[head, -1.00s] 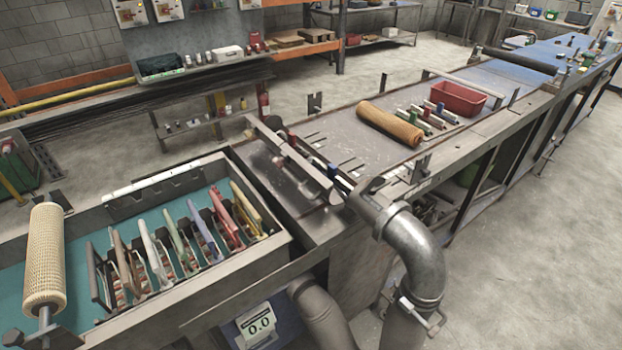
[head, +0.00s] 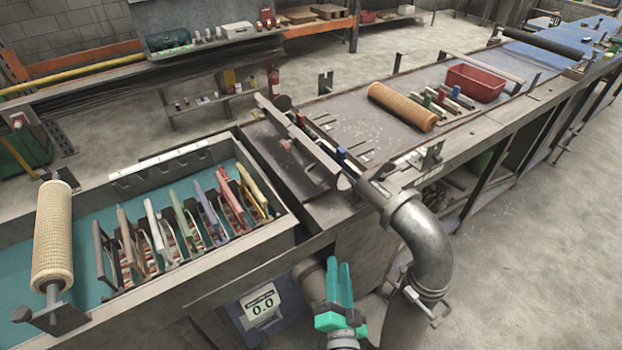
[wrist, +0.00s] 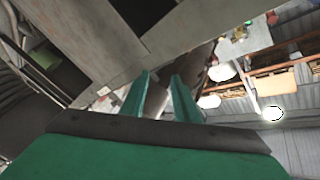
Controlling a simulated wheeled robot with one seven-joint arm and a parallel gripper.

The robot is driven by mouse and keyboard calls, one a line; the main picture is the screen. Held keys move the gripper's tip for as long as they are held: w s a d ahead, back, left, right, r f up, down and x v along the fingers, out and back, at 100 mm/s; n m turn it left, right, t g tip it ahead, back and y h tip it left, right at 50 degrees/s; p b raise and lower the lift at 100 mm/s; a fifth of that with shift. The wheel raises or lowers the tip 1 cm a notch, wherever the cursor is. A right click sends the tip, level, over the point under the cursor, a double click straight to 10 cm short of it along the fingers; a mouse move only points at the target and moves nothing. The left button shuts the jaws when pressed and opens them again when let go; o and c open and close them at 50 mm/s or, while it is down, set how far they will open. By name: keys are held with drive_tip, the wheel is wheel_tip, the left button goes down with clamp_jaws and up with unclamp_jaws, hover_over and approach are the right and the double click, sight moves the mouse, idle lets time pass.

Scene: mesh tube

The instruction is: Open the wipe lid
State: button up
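I cannot pick out a wipe container or its lid for certain in either view. A small white box (head: 238,30) stands on the back shelf in the head view, but it is too small to tell what it is. My gripper (head: 338,266), with green fingers, points up at the bottom centre of the head view, in front of the bench and beside a grey pipe. In the wrist view the two fingers of my gripper (wrist: 162,77) stand apart with nothing seen held between them. Grey metal parts show beyond them.
A teal-lined tank (head: 87,222) holds several coloured handled frames, with a mesh roller (head: 53,235) at its left. The bench carries a tan roll (head: 402,106) and a red bin (head: 475,82). A thick grey pipe (head: 425,235) stands right of my gripper. Open floor (head: 530,240) lies to the right.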

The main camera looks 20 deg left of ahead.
sight(311, 176)
drive_tip(key=w+a+r+y, duration=0.1)
drive_tip(key=w+a+r, duration=0.3)
drive_tip(key=w, duration=0.1)
drive_tip(key=w+a+r+y, duration=0.2)
drive_tip(key=w+a+r, duration=0.2)
drive_tip(key=w, duration=0.2)
drive_tip(key=w+a+r+y, duration=0.2)
drive_tip(key=w+a+r, duration=0.3)
drive_tip(key=shift+w+r, duration=0.1)
drive_tip(key=shift+w, duration=0.25)
clamp_jaws()
